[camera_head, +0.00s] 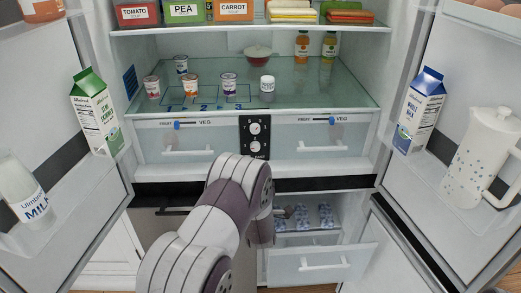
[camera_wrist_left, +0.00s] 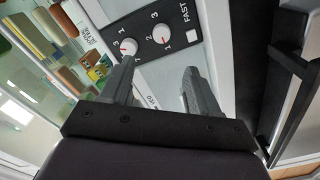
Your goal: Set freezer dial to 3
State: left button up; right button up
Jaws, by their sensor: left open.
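The control panel (camera_head: 255,138) is a dark plate with two round white dials, between the two drawers of the open fridge. In the left wrist view the panel carries one dial (camera_wrist_left: 129,46) on the left and a second dial (camera_wrist_left: 161,34) beside the white FAST square (camera_wrist_left: 194,35). Numbers ring both dials; I cannot read which is the freezer dial or its exact setting. My left gripper (camera_wrist_left: 158,78) is open and empty, its fingers pointing towards the panel, apart from the dials. In the head view my arm hides its fingers. My right gripper is out of view.
Clear drawers with blue sliders flank the panel: the left drawer (camera_head: 178,142) and right drawer (camera_head: 320,139). Small cups stand on the glass shelf (camera_head: 300,92) above. A lower drawer (camera_head: 320,265) is pulled out. The open doors hold milk cartons (camera_head: 97,112) and a white jug (camera_head: 482,155).

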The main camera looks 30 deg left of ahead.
aim_at(256, 149)
pick_arm(q)
jog(key=x, duration=1.1)
jog(key=shift+w+d+f+p, duration=0.15)
jog(key=shift+d+f+p, duration=0.05)
jog(key=shift+p, duration=0.1)
jog(key=shift+w+a+f, duration=0.1)
jog(key=shift+w, duration=0.15)
jog(key=c, duration=1)
